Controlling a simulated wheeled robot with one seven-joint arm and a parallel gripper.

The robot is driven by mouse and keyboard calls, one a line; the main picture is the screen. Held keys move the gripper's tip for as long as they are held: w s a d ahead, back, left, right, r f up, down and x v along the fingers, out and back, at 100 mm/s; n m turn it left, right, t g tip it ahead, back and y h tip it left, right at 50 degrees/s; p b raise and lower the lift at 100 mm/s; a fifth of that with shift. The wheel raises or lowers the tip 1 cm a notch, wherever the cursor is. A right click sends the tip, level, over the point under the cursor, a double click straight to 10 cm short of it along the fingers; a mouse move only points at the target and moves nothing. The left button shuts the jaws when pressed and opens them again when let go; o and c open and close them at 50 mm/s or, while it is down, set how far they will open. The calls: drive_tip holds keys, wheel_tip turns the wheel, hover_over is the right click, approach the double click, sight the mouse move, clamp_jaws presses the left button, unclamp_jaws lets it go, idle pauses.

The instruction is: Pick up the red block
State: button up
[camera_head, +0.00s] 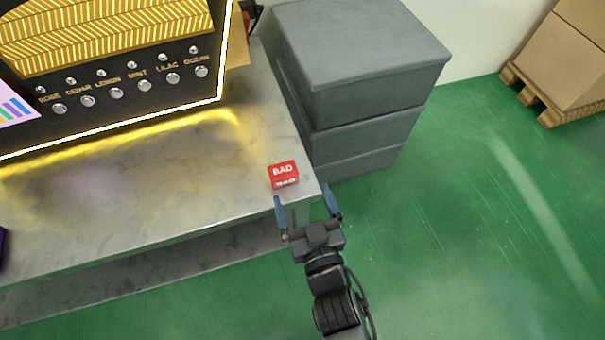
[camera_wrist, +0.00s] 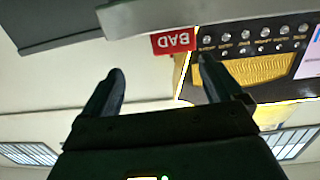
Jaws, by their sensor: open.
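The red block (camera_head: 283,173) sits on the grey metal table (camera_head: 150,200) near its front right corner, with "BAD" in white letters on it. My gripper (camera_head: 306,200) is open and empty, just in front of the table's right corner, apart from the block and a little to its lower right. In the wrist view the red block (camera_wrist: 175,41) appears upside down, beyond the fingertips and nearer the right finger. My open gripper (camera_wrist: 157,68) shows there with nothing between its fingers.
A black and gold vending machine (camera_head: 120,50) with a lit yellow edge and several knobs stands on the table to the left. Cardboard boxes (camera_head: 565,55) rest on a wooden pallet at far right. Green floor is clear at right.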

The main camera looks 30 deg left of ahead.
sight(281, 164)
drive_tip(key=shift+g+y, duration=0.3)
drive_tip(key=a, duration=0.2)
drive_tip(key=w+a, duration=0.1)
drive_tip(key=a, duration=0.2)
drive_tip(key=shift+w, duration=0.2)
drive_tip(key=shift+f+x, duration=0.2)
drive_tip(key=shift+x, duration=2.7)
drive_tip(key=shift+w+d, duration=0.15)
drive_tip(key=shift+w, duration=0.05)
drive_tip(key=shift+c, duration=0.2)
drive_tip(key=c, duration=1)
drive_tip(key=shift+r, duration=0.1)
